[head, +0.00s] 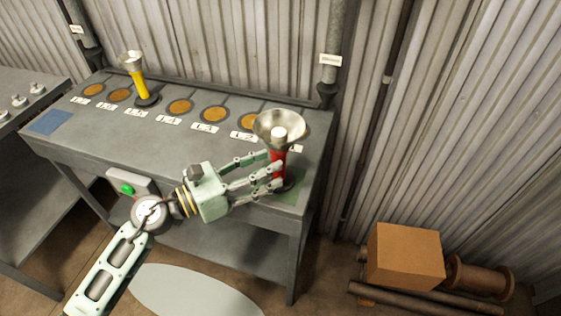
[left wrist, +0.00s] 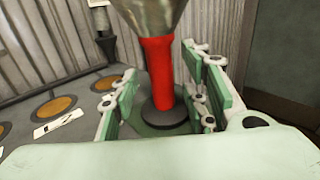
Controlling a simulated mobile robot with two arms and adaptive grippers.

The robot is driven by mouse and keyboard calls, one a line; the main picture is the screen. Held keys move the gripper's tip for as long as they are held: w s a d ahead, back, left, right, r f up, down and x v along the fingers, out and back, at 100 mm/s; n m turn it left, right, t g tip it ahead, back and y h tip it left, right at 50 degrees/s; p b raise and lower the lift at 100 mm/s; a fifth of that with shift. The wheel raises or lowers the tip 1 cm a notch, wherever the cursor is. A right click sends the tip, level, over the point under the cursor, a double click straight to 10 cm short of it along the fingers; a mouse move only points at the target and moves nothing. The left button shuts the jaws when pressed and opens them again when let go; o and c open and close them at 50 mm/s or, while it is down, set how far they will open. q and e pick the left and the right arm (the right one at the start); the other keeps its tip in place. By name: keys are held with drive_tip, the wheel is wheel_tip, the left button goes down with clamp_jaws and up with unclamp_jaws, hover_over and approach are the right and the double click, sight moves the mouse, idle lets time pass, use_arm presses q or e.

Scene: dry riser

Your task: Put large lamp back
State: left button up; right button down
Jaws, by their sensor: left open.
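A large lamp with a red handle and a wide metal funnel top (head: 280,128) stands upright at the right end of the grey bench (head: 150,145), on a green patch (head: 287,195). My left gripper (head: 274,172) is open, with its fingers on both sides of the red handle. In the left wrist view the red handle (left wrist: 158,75) rises between the green finger pads, with gaps visible beside it; its dark round base (left wrist: 165,114) rests on the bench. A smaller lamp with a yellow handle (head: 139,85) stands at the bench's back left. My right gripper is not in view.
Several orange discs with white labels (head: 180,106) line the bench's back. A blue patch (head: 50,122) lies at its left end, and a green button box (head: 130,187) is on its front. A cardboard box (head: 404,257) and a spool (head: 480,276) are on the floor at right.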

use_arm(q)
drive_tip(key=b+v, duration=0.1)
drive_tip(key=v, duration=0.4)
drive_tip(key=shift+f, duration=0.2)
drive_tip(key=shift+s+a+r, duration=0.2)
drive_tip(key=shift+s+a, duration=0.25)
drive_tip(key=shift+a, duration=0.2)
drive_tip(key=shift+a, duration=0.1)
